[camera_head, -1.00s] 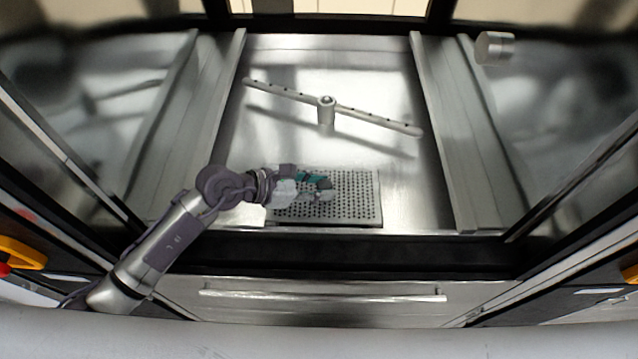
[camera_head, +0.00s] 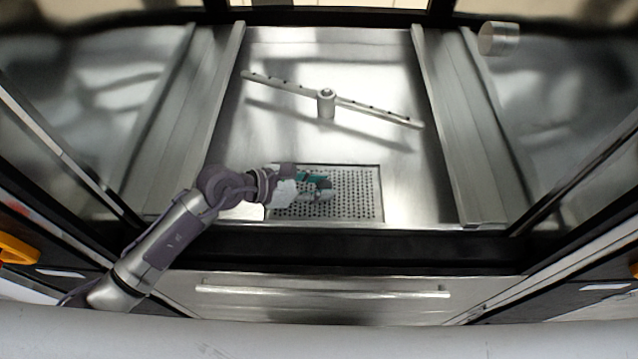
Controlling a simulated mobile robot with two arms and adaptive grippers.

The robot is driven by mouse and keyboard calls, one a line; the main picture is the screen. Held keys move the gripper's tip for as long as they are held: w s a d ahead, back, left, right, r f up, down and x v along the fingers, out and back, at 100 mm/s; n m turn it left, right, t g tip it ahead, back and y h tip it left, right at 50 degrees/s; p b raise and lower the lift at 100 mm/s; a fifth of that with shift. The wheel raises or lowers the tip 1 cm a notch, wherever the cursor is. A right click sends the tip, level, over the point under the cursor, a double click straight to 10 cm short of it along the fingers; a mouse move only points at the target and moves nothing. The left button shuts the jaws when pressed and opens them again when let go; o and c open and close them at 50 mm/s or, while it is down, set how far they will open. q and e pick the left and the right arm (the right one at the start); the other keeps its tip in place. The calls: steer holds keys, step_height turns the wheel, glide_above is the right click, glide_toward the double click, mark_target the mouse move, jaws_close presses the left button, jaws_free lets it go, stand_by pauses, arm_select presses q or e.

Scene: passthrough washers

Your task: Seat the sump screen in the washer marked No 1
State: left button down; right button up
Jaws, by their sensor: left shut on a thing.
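The sump screen (camera_head: 355,193) is a grey perforated rectangular plate at the front middle of the washer floor (camera_head: 410,185). A dark outline shows around its edges, and it looks level with the floor in its opening. I cannot tell if it is fully down on all sides. My left gripper (camera_head: 322,188) is over the left half of the screen, shut on it, with teal and grey fingers. The gripper hides the grip point and part of the plate. My right gripper is not in view. No washer number can be read in this view.
A spray arm (camera_head: 326,104) on a central post stands behind the screen. Rails (camera_head: 440,130) run along both sides of the chamber. The front sill (camera_head: 400,245) is dark, with a handle bar (camera_head: 325,291) below. A round metal cylinder (camera_head: 498,39) is at the upper right.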

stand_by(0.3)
arm_select(q)
steer(key=c, duration=0.7)
jaws_free()
steer(key=shift+f, duration=0.15)
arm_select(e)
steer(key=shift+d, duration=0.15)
